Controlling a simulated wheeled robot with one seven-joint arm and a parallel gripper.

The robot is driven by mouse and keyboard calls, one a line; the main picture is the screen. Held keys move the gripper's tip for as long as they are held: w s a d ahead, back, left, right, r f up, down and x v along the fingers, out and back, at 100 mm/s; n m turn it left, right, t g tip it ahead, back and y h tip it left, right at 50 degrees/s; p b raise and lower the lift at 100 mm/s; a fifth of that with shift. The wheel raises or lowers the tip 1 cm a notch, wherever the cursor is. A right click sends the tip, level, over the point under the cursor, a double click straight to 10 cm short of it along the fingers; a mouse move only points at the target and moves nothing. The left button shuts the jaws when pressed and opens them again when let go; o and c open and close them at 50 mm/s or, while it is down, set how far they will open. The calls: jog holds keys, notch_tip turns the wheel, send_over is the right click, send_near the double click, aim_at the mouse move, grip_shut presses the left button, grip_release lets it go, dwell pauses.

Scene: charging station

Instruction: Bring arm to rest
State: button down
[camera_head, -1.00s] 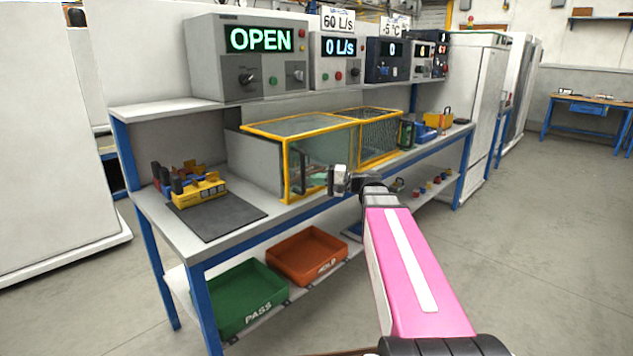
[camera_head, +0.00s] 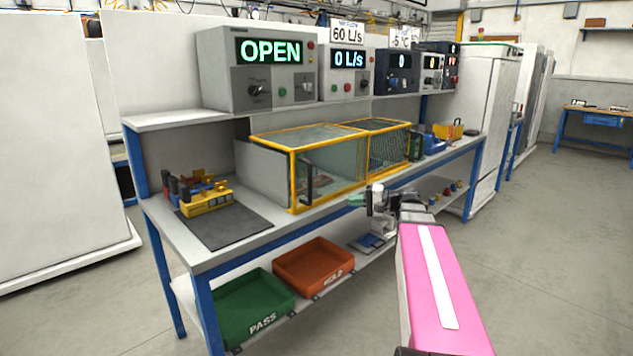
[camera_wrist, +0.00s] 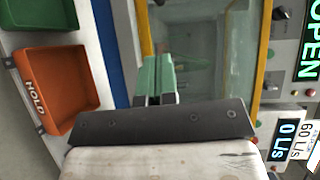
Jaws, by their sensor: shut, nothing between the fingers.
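My gripper (camera_head: 357,200) is in front of the workbench, by its front edge, in the head view. My pink arm link comes up from the bottom right behind it. In the wrist view the green fingers of my gripper (camera_wrist: 158,77) lie together, with nothing between them. They point toward the yellow-framed glass enclosure (camera_wrist: 205,65), apart from it as far as I can tell. In the head view this enclosure (camera_head: 330,165) stands on the bench top.
The bench (camera_head: 215,252) has an orange HOLD tray (camera_head: 314,266) and a green PASS tray (camera_head: 248,305) on its lower shelf. A yellow block with several handles (camera_head: 207,200) sits on a dark mat (camera_head: 235,230). The floor (camera_head: 540,260) at right is clear.

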jog(key=s+a+f+g+h, duration=0.1)
jog(key=s+a+f+h, duration=0.15)
jog(key=f, duration=0.35)
jog(key=s+a+f+g+h, duration=0.1)
jog(key=s+f+h, duration=0.15)
jog(key=f, duration=0.35)
jog(key=s+a+f+g+h, duration=0.1)
jog(key=a+f+h, duration=0.15)
jog(key=f, duration=0.35)
jog(key=s+d+f+n+g+h, duration=0.2)
jog(key=s+d+f+n+h, duration=0.1)
jog(key=s+f+h, duration=0.5)
notch_tip(320, 180, down, 4)
jog(key=shift+d+r+n, duration=0.2)
jog(key=shift+d+n, duration=0.05)
jog(key=shift+n, duration=0.15)
